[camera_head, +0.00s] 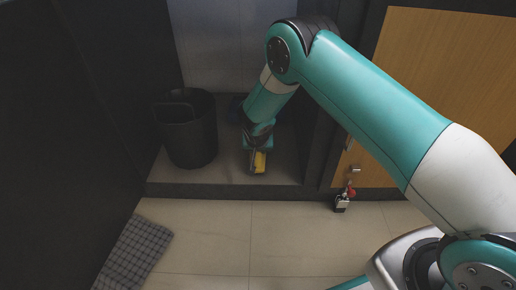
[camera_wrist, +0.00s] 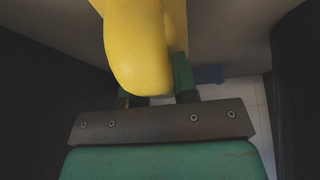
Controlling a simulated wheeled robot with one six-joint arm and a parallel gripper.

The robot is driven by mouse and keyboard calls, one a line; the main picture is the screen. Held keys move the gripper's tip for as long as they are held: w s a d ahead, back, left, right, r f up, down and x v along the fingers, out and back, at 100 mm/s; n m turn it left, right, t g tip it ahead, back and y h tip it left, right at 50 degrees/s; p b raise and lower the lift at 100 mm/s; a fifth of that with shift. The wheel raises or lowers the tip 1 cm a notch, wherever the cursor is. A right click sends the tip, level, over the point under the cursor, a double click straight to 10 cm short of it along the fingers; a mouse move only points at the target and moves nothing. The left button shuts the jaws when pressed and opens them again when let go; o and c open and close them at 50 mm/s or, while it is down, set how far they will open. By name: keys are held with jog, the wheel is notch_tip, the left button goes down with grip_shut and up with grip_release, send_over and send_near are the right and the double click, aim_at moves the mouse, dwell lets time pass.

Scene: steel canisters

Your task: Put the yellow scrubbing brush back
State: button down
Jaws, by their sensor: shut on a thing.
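The yellow scrubbing brush (camera_head: 259,162) is at the end of my arm, low over the raised floor of the dark recess. In the wrist view the brush (camera_wrist: 140,45) is large and close, a rounded yellow body. My gripper (camera_head: 256,157) is shut on it. In the wrist view my gripper (camera_wrist: 157,85) shows green fingers partly hidden behind the brush. I cannot tell whether the brush touches the floor.
A black bucket (camera_head: 188,130) stands left of my gripper in the recess. The recess has a raised front edge (camera_head: 225,190). A wooden cabinet door (camera_head: 430,60) is at the right. A small red-topped item (camera_head: 342,201) sits below it. A checked cloth (camera_head: 135,252) lies front left.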

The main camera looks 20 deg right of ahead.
jog(key=c, duration=0.9)
grip_release()
jog(key=shift+r, duration=0.3)
jog(key=p+v, duration=0.7)
jog(key=v, duration=0.4)
jog(key=shift+s+a+r, duration=0.1)
jog(key=shift+r, duration=0.1)
jog(key=s+a+r+n+g+y, duration=0.2)
jog(key=s+r, duration=0.3)
jog(key=r, duration=0.8)
jog(key=s+r+n+g+y, duration=0.1)
jog(key=s+r+n, duration=0.2)
jog(key=s+r, duration=0.3)
jog(key=s+r+n+g+y, duration=0.1)
jog(key=s+r+n, duration=0.2)
jog(key=s, duration=1)
jog(key=s+r+n+g+y, duration=0.1)
jog(key=s+r+n+y, duration=0.1)
jog(key=s+r, duration=0.7)
jog(key=shift+s+a+r+n+g, duration=0.1)
jog(key=shift+s+a+n+g, duration=0.2)
jog(key=shift+n+g, duration=0.1)
